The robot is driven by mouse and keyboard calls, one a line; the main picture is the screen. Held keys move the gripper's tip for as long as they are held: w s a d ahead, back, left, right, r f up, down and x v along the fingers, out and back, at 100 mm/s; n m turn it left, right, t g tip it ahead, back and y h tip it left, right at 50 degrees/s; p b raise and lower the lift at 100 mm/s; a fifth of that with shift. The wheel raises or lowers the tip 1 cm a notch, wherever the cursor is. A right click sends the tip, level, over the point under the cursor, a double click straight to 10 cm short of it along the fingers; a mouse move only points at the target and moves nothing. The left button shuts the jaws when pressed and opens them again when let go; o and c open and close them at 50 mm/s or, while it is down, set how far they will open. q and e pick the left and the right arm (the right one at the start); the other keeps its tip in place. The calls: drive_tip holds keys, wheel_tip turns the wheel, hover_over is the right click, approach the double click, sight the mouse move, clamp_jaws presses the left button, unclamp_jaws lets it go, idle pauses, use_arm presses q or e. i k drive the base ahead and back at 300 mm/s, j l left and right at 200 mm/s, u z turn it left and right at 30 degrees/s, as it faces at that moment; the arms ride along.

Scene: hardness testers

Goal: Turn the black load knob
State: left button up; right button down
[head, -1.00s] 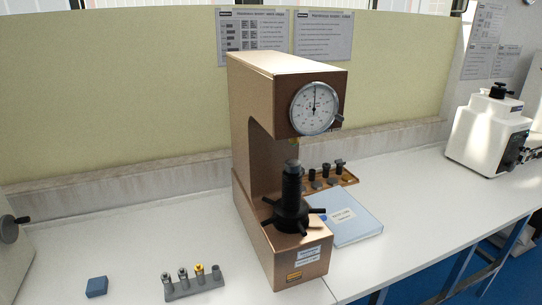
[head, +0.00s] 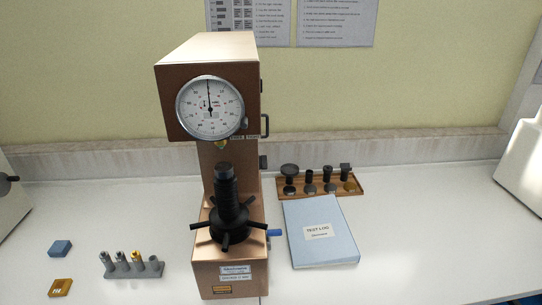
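The copper-coloured hardness tester (head: 230,270) stands on the white bench at the middle of the head view, with its round dial (head: 210,107) facing me. A small dark part (head: 263,162) sticks out from the right side of its column; it may be the black load knob, but it is seen edge-on. A black handle (head: 265,126) sits above it on the head's right side. A blue-tipped lever (head: 273,233) sticks out low on the right. The black spoked handwheel (head: 230,222) is around the screw at the front. Neither of my grippers shows.
A blue test log (head: 328,247) lies right of the tester, before a wooden tray (head: 357,187) of black parts. A grey holder (head: 130,271), a blue block (head: 60,248) and a gold block (head: 60,287) are at left.

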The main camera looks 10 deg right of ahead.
sight(263, 161)
drive_tip(key=k+l+u, duration=0.1)
drive_tip(key=l+u, duration=0.35)
drive_tip(key=l, duration=0.8)
drive_tip(key=i+j+u, duration=0.15)
drive_tip(key=j, duration=0.2)
drive_tip(key=i+j+u, duration=0.2)
drive_tip(key=i+j, duration=0.1)
drive_tip(key=j, duration=0.05)
